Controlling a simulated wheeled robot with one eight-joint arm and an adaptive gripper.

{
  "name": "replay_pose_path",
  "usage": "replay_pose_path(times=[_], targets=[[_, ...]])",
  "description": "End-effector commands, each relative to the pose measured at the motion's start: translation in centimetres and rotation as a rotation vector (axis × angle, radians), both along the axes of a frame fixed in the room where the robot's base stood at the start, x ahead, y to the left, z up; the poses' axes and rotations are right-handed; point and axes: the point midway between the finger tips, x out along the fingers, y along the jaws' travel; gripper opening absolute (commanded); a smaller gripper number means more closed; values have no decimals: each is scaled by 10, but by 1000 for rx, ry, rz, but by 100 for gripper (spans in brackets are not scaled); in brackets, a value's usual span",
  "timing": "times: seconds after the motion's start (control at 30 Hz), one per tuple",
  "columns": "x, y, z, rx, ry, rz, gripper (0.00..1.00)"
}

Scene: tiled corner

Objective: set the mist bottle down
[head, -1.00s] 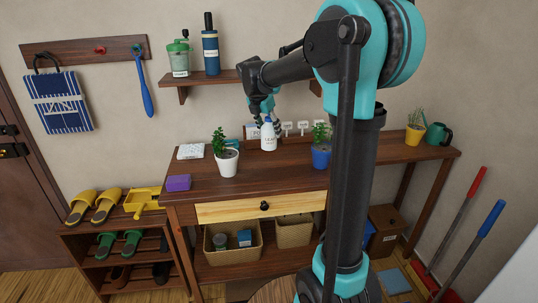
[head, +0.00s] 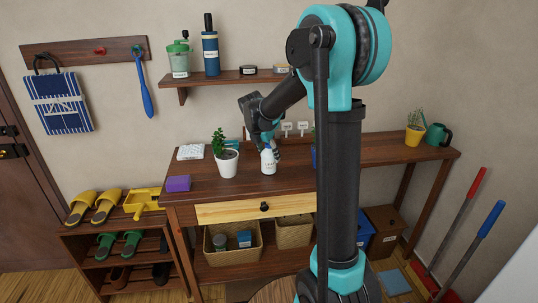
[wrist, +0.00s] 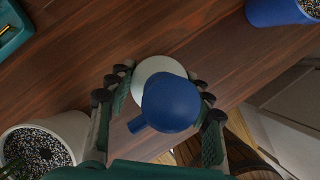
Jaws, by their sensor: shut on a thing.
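The table (head: 300,182) is clear just around the bottle. A white pot (head: 226,164) with a plant stands to the left. A blue pot (wrist: 285,12) stands farther right, mostly hidden behind my arm in the head view. A purple box (head: 178,183) lies at the left end.

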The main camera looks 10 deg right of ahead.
Motion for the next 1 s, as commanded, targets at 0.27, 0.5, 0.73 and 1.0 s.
replay_pose_path(times=[0.27,0.5,0.73,1.0], targets=[[0,0,-2,0,0,0,67],[0,0,-2,0,0,0,72],[-2,2,6,0,0,1,72],[-16,16,53,0,0,2,72]])
